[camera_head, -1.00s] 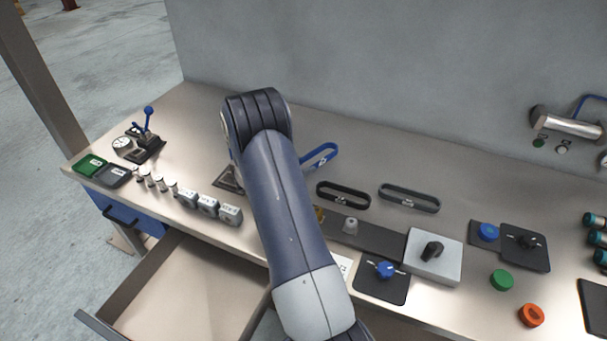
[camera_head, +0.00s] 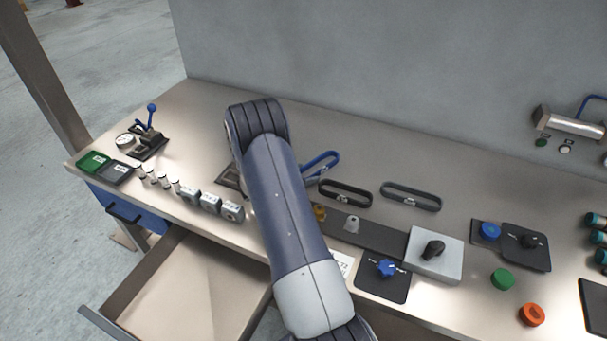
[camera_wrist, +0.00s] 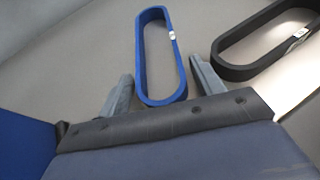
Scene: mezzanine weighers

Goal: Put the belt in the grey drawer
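A blue belt (camera_head: 322,165), an upright-edged oval loop with a small pale tag, is on the bench, partly hidden behind my arm in the head view. In the wrist view the blue belt (camera_wrist: 141,60) has its near end between the two fingers of my gripper (camera_wrist: 161,67), which is open, with gaps on both sides. I cannot tell the fingers' height over the bench. A black belt (camera_head: 345,203) and a grey belt (camera_head: 411,208) lie to the right. The drawer with a grey front (camera_head: 99,323) is pulled open and its visible inside is empty; my arm hides part of it.
A shut blue drawer (camera_head: 126,213) is farther left. Several small weights and blocks line the bench's front left edge. A lever device (camera_head: 149,137) stands behind them. A grey box with a black knob (camera_head: 433,253) stands right of my arm. A wall rises behind the bench.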

